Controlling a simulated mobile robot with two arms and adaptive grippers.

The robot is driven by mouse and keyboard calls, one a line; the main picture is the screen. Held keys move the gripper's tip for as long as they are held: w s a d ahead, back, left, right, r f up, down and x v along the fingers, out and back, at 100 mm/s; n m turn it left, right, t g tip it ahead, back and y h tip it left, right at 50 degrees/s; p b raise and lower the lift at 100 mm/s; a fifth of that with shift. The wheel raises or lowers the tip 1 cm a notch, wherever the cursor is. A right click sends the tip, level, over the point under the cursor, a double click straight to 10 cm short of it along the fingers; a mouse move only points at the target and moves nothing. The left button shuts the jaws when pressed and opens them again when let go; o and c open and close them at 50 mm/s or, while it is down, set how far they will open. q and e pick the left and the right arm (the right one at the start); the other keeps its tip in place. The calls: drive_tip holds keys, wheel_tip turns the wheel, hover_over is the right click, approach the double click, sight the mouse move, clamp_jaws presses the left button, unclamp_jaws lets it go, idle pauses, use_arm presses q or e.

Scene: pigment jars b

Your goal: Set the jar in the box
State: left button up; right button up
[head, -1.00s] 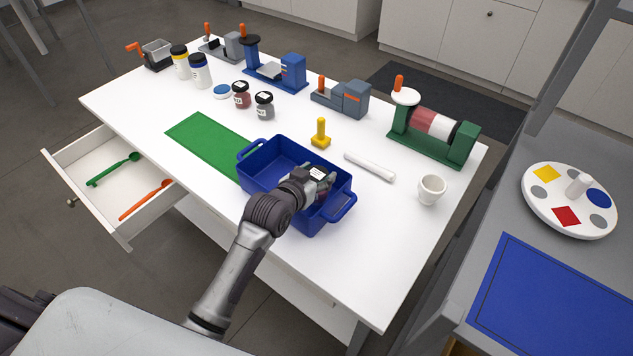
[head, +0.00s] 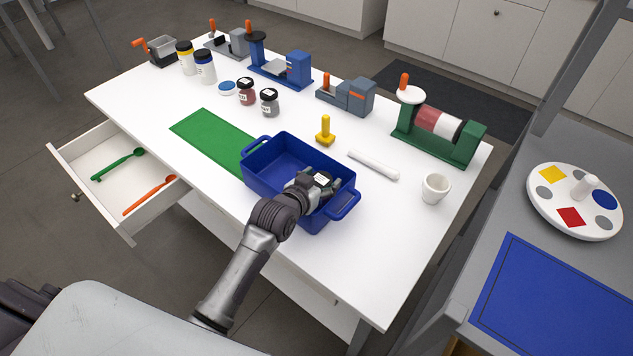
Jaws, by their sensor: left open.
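The blue box (head: 262,176) stands on the white table, open at the top, with a handle at each end. My left gripper (head: 319,187) reaches into its right part and is open. A jar (head: 322,179) with a dark lid and white label shows at the fingers, within the box's outline; its lower part is hidden by the gripper and box. I cannot tell whether the fingers touch it. Two similar jars, one with red contents (head: 246,92) and one grey (head: 269,103), stand on the table behind the box. My right gripper is not in view.
A green mat (head: 212,139) lies left of the box. A yellow stamp-like piece (head: 325,131), white rod (head: 373,165) and white cup (head: 434,188) are behind and right. Several hand-cranked devices line the back. An open drawer (head: 108,170) juts out at left.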

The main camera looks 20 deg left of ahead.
use_arm(q)
drive_tip(key=v, duration=1.2)
drive_tip(key=s+a+f+g+y, duration=0.1)
drive_tip(key=s+f+g, duration=0.35)
drive_tip(key=s, duration=0.65)
drive_tip(key=s+a+f+g+y, duration=0.1)
drive_tip(key=s+f+g, duration=0.3)
drive_tip(key=s, duration=0.8)
wheel_tip(320, 180, down, 26)
drive_tip(key=s+g, duration=0.1)
drive_tip(key=g, duration=0.2)
drive_tip(key=s+a+f, duration=0.2)
drive_tip(key=s+f, duration=1.3)
drive_tip(key=s, duration=0.1)
drive_tip(key=shift+s+a+f+g, duration=0.15)
drive_tip(key=shift+a+f+g, duration=0.1)
drive_tip(key=shift+g, duration=0.1)
